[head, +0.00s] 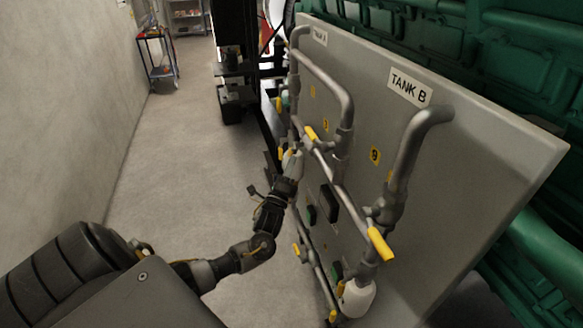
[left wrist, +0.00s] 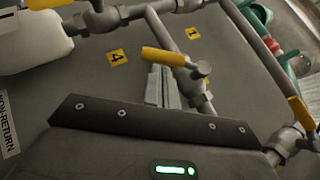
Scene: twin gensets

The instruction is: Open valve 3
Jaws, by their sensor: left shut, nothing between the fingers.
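The grey valve panel (head: 470,150) carries pipes and several valves with yellow handles. A yellow tag (head: 325,125), whose number is too small to read surely, is by the upper middle valve handle (head: 311,133). My left gripper (head: 294,154) is at the panel's left pipes, just below that handle. In the left wrist view its shut, empty fingers (left wrist: 160,84) point at a yellow handle (left wrist: 163,57), which crosses just beyond the tips; contact cannot be told. Tags 4 (left wrist: 117,57) and 1 (left wrist: 192,33) show there. No readable tag 3 shows. My right gripper is not in view.
A valve with a yellow handle (head: 380,244) stands out on the Tank B pipe (head: 408,150), near a white container (head: 357,299). Green machinery (head: 430,40) is behind the panel. The floor (head: 180,150) left of the panel is clear up to a cart (head: 158,50).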

